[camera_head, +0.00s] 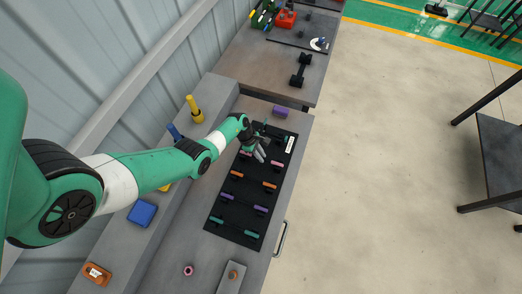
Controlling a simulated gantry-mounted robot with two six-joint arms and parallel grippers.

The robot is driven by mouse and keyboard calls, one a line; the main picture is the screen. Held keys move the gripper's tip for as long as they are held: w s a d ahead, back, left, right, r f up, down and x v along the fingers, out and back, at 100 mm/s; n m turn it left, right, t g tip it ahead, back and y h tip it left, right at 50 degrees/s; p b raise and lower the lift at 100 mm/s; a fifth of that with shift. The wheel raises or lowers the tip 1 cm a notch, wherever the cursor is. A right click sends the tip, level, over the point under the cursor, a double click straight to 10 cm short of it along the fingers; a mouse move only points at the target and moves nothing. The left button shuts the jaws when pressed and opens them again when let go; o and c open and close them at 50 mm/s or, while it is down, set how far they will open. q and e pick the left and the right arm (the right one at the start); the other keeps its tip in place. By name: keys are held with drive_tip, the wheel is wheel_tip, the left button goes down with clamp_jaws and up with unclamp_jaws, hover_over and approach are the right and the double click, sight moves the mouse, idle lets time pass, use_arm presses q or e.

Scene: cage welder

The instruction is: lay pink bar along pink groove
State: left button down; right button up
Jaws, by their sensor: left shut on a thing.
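A black mat (235,217) lies on the grey bench with rows of small coloured blocks in pairs. The pink groove's pink end block (276,165) shows right of my left gripper, and its other pink block shows at the left, partly behind my arm. My left gripper (260,154) is over the mat at the pink row. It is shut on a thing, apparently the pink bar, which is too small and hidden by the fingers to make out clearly. I cannot tell whether it touches the mat. My right gripper is out of view.
Orange, purple and teal block pairs lie nearer on the mat. A purple piece (280,111) lies beyond it. A blue block (142,213), a yellow post (194,108) and an orange box (97,273) stand on the left ledge. A pink ring (188,270) lies in front.

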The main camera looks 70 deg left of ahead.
use_arm(q)
drive_tip(key=c, duration=0.8)
unclamp_jaws()
drive_tip(key=shift+o, duration=0.2)
drive_tip(key=p+v, duration=0.5)
drive_tip(key=v, duration=0.6)
drive_tip(key=shift+r+p, duration=0.3)
drive_tip(key=shift+p, duration=0.1)
drive_tip(key=shift+a, duration=0.15)
